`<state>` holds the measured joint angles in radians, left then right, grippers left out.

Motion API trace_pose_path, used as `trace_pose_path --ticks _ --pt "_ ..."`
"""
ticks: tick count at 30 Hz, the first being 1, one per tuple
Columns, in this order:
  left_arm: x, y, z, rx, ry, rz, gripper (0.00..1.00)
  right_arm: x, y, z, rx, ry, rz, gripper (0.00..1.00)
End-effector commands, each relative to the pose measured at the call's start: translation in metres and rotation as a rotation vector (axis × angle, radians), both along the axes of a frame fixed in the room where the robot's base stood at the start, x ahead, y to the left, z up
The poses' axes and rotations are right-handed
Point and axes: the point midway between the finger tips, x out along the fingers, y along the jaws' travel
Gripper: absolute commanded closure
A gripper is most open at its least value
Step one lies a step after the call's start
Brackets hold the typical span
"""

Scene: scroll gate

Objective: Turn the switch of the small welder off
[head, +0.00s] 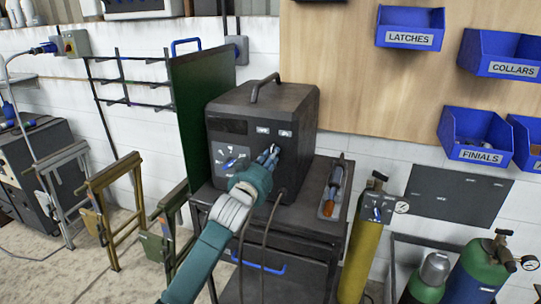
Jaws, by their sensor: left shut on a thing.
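The small welder (290,108) is a dark box with a carrying handle on top, standing on a dark cart in the middle of the head view. Its front panel has small white labels and a blue knob (231,162) at the lower left. My left gripper (270,152) reaches up from below to the right part of this panel. Its fingers are shut on the switch there, which they mostly hide, so I cannot read its position. My right gripper is not in view.
A tray with a torch-like tool (333,187) lies on the cart, right of the welder. Dark cables hang in front of the cart. A yellow gas cylinder (362,245) stands close on the right. A green screen (190,115) stands on the left.

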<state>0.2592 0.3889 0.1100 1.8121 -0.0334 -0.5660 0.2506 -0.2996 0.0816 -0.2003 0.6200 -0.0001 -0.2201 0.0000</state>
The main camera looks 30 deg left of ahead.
Motion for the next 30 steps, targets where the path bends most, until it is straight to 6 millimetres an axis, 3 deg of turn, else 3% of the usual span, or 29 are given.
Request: trace_pose_path --ticks 18,30 --pt "0.001 -0.003 0.005 -0.556 -0.131 0.000 1.00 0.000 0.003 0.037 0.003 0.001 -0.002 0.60" --pt "0.001 -0.003 0.005 -0.766 -0.182 0.001 1.00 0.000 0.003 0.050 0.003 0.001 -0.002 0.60"
